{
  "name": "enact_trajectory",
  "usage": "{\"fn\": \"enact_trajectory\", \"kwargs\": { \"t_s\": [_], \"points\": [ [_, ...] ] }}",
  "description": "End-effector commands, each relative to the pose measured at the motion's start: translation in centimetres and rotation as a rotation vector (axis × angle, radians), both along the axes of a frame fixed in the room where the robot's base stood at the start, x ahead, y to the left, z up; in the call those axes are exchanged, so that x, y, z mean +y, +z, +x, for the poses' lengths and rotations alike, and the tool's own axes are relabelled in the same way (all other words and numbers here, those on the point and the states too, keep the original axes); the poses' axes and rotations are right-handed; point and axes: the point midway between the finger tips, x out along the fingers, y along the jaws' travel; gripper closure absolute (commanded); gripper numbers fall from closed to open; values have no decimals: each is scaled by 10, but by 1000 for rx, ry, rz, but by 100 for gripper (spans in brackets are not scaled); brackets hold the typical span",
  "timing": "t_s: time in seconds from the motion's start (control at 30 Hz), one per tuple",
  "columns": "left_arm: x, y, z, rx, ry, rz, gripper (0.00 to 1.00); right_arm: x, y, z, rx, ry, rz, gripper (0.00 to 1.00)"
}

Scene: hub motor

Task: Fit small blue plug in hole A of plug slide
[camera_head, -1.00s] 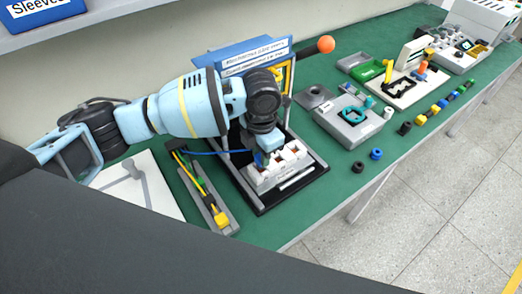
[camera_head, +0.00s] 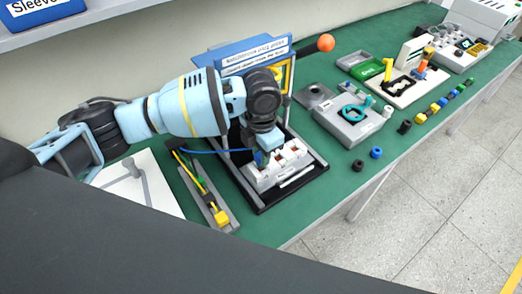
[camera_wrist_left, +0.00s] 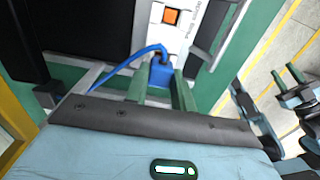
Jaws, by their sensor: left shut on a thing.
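The small blue plug (camera_head: 259,158) is between the fingers of my left gripper (camera_head: 263,151), at the left end of the white plug slide (camera_head: 296,160). In the left wrist view the blue plug (camera_wrist_left: 161,74) shows between the two green-tinted fingers (camera_wrist_left: 160,88), with its blue cable looping left. It is against or just over the white plug slide (camera_wrist_left: 197,42), beside an orange-red square opening (camera_wrist_left: 171,16). The plug's lower end and the hole under it are hidden, so I cannot tell how deep it sits. Parts that look like my right gripper (camera_wrist_left: 287,78) show at the wrist view's right edge.
The slide sits on a black base (camera_head: 315,173) with a blue sign (camera_head: 255,55) behind. A grey tray with a yellow plug (camera_head: 221,217) lies to the left. A grey fixture (camera_head: 350,125) and loose rings (camera_head: 376,153) are to the right, near the table edge.

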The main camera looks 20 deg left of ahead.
Motion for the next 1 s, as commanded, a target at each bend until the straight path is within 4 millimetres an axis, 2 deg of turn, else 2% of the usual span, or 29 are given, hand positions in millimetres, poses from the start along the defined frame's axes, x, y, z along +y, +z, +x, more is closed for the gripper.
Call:
{"fn": "enact_trajectory", "kwargs": {
  "t_s": [0.97, 1.0],
  "points": [
    [0, -18, 0, 2, 0, 0, 97, 2, -8, -7, 21, -6, 5, 64],
    [0, -17, 0, 1, 0, 0, 72, 1, -8, -7, 20, -5, 5, 64]
  ]
}}
